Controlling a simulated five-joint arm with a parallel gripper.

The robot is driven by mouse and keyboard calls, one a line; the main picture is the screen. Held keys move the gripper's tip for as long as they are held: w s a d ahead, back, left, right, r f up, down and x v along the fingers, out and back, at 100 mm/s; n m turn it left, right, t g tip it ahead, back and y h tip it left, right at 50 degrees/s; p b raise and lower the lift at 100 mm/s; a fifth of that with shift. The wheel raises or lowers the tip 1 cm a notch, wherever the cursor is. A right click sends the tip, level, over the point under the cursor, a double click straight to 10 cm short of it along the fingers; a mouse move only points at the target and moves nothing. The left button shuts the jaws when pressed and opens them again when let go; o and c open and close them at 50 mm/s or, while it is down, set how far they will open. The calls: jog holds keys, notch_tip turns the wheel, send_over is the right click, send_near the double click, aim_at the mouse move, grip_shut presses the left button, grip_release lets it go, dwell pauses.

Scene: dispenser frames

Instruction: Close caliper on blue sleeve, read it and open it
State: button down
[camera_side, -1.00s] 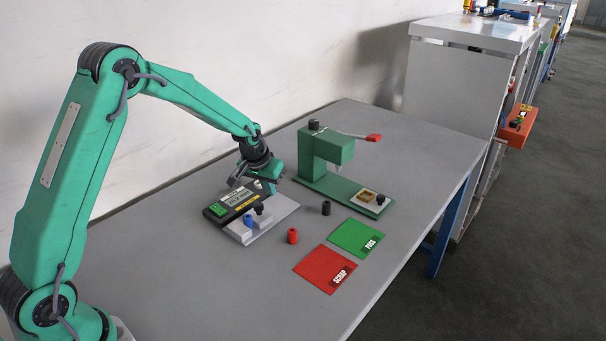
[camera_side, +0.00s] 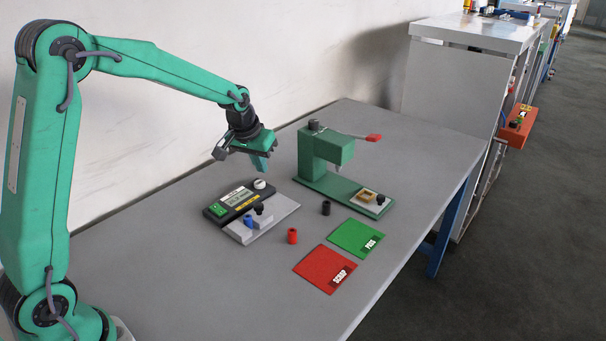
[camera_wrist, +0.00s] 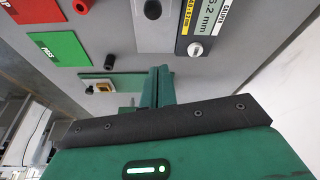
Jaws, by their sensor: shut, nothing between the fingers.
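The caliper (camera_side: 230,205) is a black body with a lit display, a green button (camera_side: 218,210), a yellow label and a white knob (camera_side: 259,184). The blue sleeve (camera_side: 248,220) stands upright on its light grey base, beside a black knob (camera_side: 258,208). I cannot tell whether the caliper's jaws touch the sleeve. In the wrist view the display (camera_wrist: 207,17) is cut off by the frame edge; its visible part appears to read "6.2 mm". The white knob shows there too (camera_wrist: 195,49). My gripper (camera_side: 260,163) is shut and empty, above and behind the caliper. It also shows in the wrist view (camera_wrist: 160,74).
A green press (camera_side: 330,165) with a red-tipped lever stands right of the caliper. A red sleeve (camera_side: 292,236) and a black sleeve (camera_side: 326,208) stand on the table. A red scrap mat (camera_side: 322,270) and green pass mat (camera_side: 355,238) lie in front. The table's near left is clear.

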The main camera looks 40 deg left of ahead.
aim_at(258, 205)
jog(key=c, duration=1.2)
grip_release()
jog(key=shift+s+f, duration=0.1)
jog(key=shift+f, duration=0.1)
jog(key=shift+s+d+f+g, duration=0.1)
jog(key=shift+s+f+g, duration=0.25)
jog(key=shift+g, duration=0.25)
jog(key=shift+s+d+f+g, duration=0.1)
jog(key=shift+s+f+g, duration=0.1)
jog(key=shift+f+g, duration=0.3)
jog(key=shift+s+d+f+g+h, duration=0.15)
jog(key=shift+s+g+h, duration=0.15)
jog(key=shift+s+g, duration=0.4)
jog(key=shift+w, duration=0.15)
jog(key=shift+f, duration=0.1)
jog(key=shift+f, duration=3.8)
jog(key=shift+c, duration=0.3)
